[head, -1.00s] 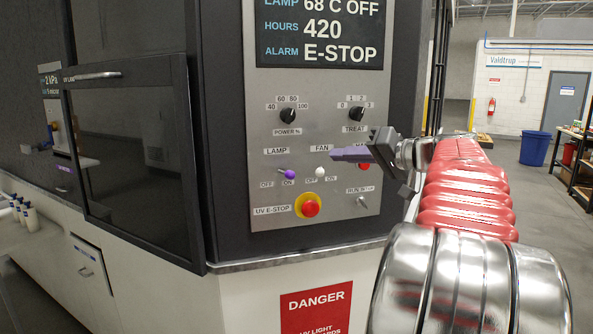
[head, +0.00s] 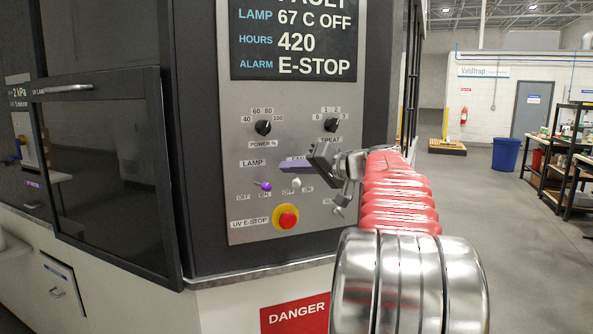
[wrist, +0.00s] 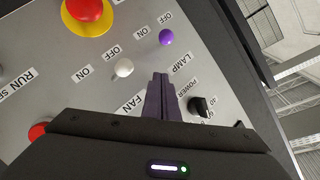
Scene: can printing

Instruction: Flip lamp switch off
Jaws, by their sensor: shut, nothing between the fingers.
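The lamp switch (head: 265,186) is a small toggle with a purple tip under the LAMP label on the grey control panel (head: 240,222). Its tip points to the right and shows above the ON label in the head view. In the wrist view the purple tip (wrist: 166,37) sits between OFF and ON. My gripper (head: 282,167) is shut and empty, its purple fingers just right of and above the switch, over the FAN label. In the wrist view the shut fingertips (wrist: 160,76) point toward the switch, apart from it in the picture.
The white-tipped fan switch (head: 296,183) is close below my fingers. The red E-stop button (head: 287,218) sits below the lamp switch. The power knob (head: 263,127) and treat knob (head: 331,125) are above. The display (head: 293,45) reads LAMP 67 C OFF and E-STOP.

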